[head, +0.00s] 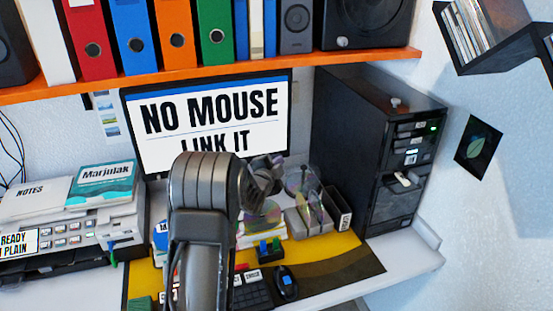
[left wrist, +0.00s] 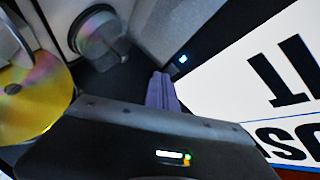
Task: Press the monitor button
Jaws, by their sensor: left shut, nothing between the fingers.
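The monitor (head: 208,112) stands at the back of the desk and its screen reads "NO MOUSE LINK IT". In the left wrist view its screen (left wrist: 285,85) fills the right side, rotated. A small lit bluish-white button (left wrist: 182,58) sits on the dark bezel beside the screen. My left gripper (head: 270,165) is in front of the monitor's lower right corner, hiding that part in the head view. Its fingers (left wrist: 163,92) are shut and empty, close to the lit button in the picture; I cannot tell whether they touch. My right gripper is not in view.
A black computer tower (head: 372,150) stands right of the monitor. A clear disc holder (head: 305,205) is between them. A keyboard (head: 250,292) and mouse (head: 286,282) lie on the yellow mat. An orange shelf (head: 210,72) with binders runs above. A printer (head: 75,225) is at left.

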